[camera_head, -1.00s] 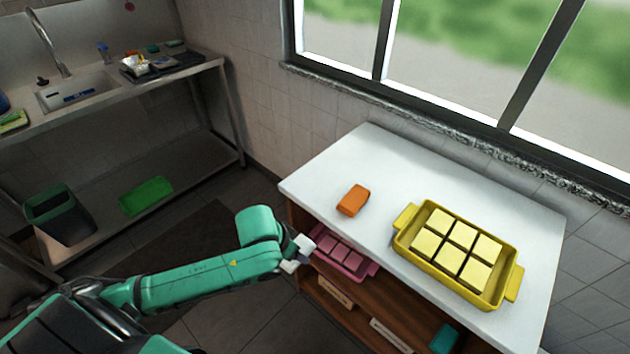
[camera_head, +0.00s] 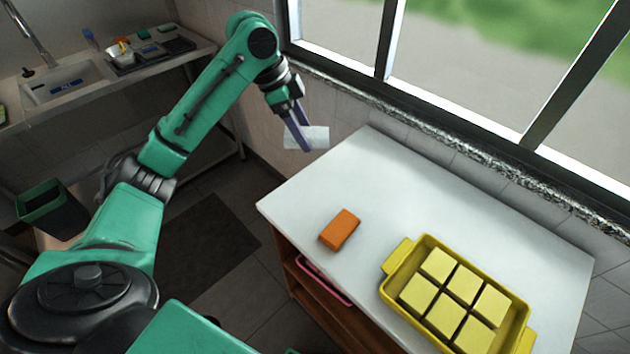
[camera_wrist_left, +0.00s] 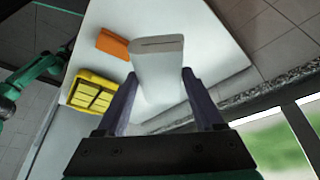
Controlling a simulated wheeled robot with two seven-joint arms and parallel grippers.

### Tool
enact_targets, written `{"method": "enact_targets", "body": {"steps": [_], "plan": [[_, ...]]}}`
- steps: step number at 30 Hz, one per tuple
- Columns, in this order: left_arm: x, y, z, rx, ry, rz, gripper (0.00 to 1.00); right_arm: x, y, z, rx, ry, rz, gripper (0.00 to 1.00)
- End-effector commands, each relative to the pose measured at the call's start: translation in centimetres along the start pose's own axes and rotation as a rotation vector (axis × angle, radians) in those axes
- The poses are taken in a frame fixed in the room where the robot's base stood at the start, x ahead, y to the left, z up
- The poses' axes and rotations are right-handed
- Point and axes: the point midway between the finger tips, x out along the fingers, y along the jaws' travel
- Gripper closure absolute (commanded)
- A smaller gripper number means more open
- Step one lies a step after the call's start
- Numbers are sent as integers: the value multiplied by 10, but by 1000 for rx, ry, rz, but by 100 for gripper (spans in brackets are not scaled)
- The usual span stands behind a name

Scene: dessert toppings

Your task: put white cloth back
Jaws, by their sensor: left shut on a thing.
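The white cloth (camera_head: 318,135), a small pale folded block, is in my left gripper (camera_head: 305,142) in the head view, raised beyond the far left corner of the white-topped counter (camera_head: 390,180). In the left wrist view the cloth (camera_wrist_left: 160,58) sits between the two dark fingers of my left gripper (camera_wrist_left: 158,78), which are shut on it. Its far end points away from the wrist, over the counter top as seen there. My right gripper does not show in either view.
An orange block (camera_head: 340,229) and a yellow tray (camera_head: 398,258) of several yellow blocks stand on the counter. A pink tray edge (camera_head: 325,284) shows on the shelf below. A sink (camera_head: 62,82) and bin (camera_head: 50,210) are left; the window wall is behind.

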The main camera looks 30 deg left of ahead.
Motion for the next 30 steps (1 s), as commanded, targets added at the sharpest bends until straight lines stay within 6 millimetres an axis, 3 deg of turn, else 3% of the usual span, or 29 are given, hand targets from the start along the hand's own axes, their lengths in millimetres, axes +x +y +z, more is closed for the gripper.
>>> {"method": "enact_targets", "body": {"steps": [2, 9, 12, 20, 23, 28, 29, 30], "plan": [[19, 1, 10, -2, -6, 4, 83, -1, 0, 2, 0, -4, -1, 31], [92, 1, 40, -4, -4, 3, 83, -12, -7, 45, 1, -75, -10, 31], [118, 1, 50, -3, -2, 2, 83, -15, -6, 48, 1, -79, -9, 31], [162, 1, 68, -3, -1, 1, 83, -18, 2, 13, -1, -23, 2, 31], [174, 0, 73, -2, -1, -3, 83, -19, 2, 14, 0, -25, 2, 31], [176, 0, 74, -1, 0, -4, 83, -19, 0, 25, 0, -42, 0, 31], [176, 0, 74, -1, -1, -4, 27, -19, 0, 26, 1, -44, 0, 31], [176, 0, 74, -1, -1, -4, 12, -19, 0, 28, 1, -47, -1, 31]]}}
